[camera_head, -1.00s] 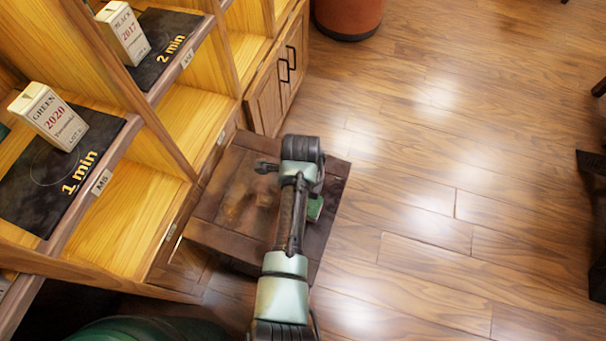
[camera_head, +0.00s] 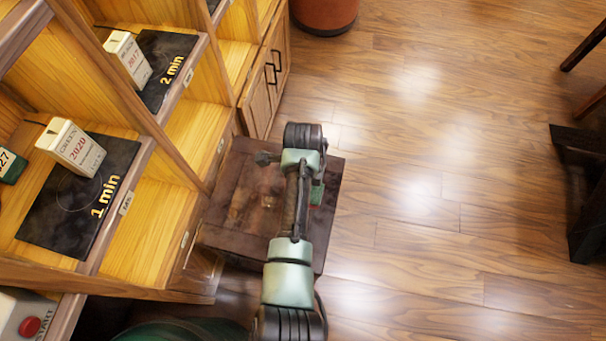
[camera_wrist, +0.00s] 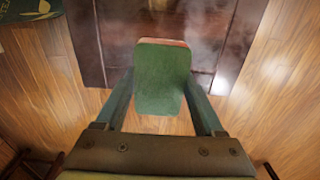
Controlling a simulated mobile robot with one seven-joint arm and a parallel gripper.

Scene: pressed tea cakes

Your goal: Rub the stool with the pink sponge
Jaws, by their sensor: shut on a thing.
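The stool (camera_head: 232,238) is a dark brown square wooden top beside the shelf in the head view, with cloudy smudges on it. Its dark planked top also shows in the wrist view (camera_wrist: 105,40). My gripper (camera_wrist: 160,80) is shut on the sponge (camera_wrist: 160,88), which shows a green face and a thin pinkish edge at its far end. In the head view my arm covers part of the stool, and only a small green bit of the sponge (camera_head: 317,194) shows over its right part. I cannot tell whether the sponge touches the stool.
A wooden shelf (camera_head: 150,240) stands close on the left, with boxes on dark mats, one mat (camera_head: 80,215) marked "1 min". A cabinet (camera_head: 262,95) stands behind the stool. A reddish round pot (camera_head: 325,14) is at the back. Dark furniture (camera_head: 590,190) is at right. The floor between is clear.

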